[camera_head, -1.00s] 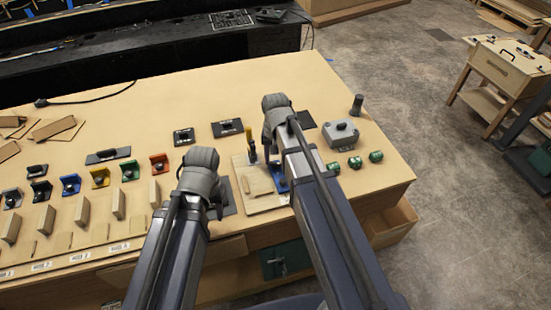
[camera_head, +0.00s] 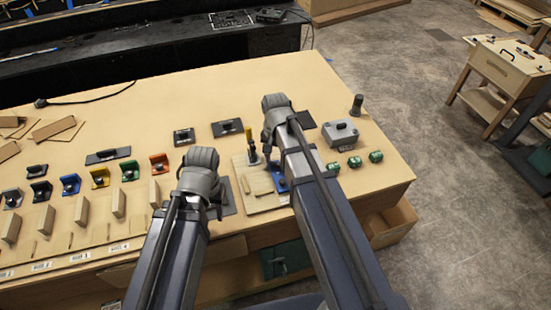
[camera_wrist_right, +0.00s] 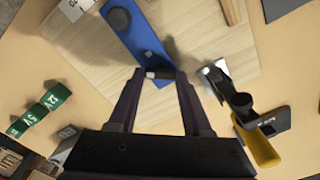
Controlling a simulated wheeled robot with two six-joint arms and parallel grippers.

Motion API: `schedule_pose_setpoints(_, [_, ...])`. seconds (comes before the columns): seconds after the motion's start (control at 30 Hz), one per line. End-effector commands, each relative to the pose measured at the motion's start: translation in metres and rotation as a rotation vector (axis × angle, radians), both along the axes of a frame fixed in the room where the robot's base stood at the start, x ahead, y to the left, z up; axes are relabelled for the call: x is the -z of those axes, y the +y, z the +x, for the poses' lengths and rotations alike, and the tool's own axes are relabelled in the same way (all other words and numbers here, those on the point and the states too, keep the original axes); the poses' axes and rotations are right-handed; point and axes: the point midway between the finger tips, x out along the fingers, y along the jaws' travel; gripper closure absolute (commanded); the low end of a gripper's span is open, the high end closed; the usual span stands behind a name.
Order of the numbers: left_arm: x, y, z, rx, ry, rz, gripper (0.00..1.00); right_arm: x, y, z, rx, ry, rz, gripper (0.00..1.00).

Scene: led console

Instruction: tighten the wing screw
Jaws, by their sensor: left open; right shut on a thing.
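A blue bracket (camera_head: 278,177) with a dark round knob lies on a light wooden board (camera_head: 241,169); the bracket (camera_wrist_right: 138,38) also shows in the right wrist view. In the head view my right gripper (camera_head: 268,150) is over the board and hides this spot. My left gripper (camera_head: 216,208) is open above a dark pad, left of the board, its fingers partly hidden.
A toggle clamp with a yellow handle (camera_head: 249,137) stands close to my right gripper; its handle (camera_wrist_right: 262,146) is right of the fingers in the wrist view. A grey box (camera_head: 340,133) and green blocks (camera_head: 354,162) are to the right. Coloured brackets (camera_head: 100,177) line the left.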

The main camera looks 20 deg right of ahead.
Motion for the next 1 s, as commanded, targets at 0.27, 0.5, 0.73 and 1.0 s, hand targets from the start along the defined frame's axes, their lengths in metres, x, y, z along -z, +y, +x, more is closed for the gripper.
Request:
schedule_pose_setpoints(0.27, [0.0,0.0,0.0,0.0,0.0,0.0,0.5,0.0,0.0,0.001,-0.001,-0.002,0.001,0.26])
schedule_pose_setpoints(0.5, [0.0,0.0,0.0,0.0,0.0,0.0,0.5,0.0,0.0,0.0,-0.001,-0.001,0.001,0.2])
schedule_pose_setpoints(0.73, [-0.006,0.0,0.0,0.0,0.0,0.0,0.5,-0.006,0.0,0.0,-0.001,0.0,0.0,0.2])
schedule_pose_setpoints(1.0, [-0.033,0.0,0.0,0.0,0.0,0.0,0.5,-0.033,0.0,0.0,-0.001,-0.001,0.001,0.2])
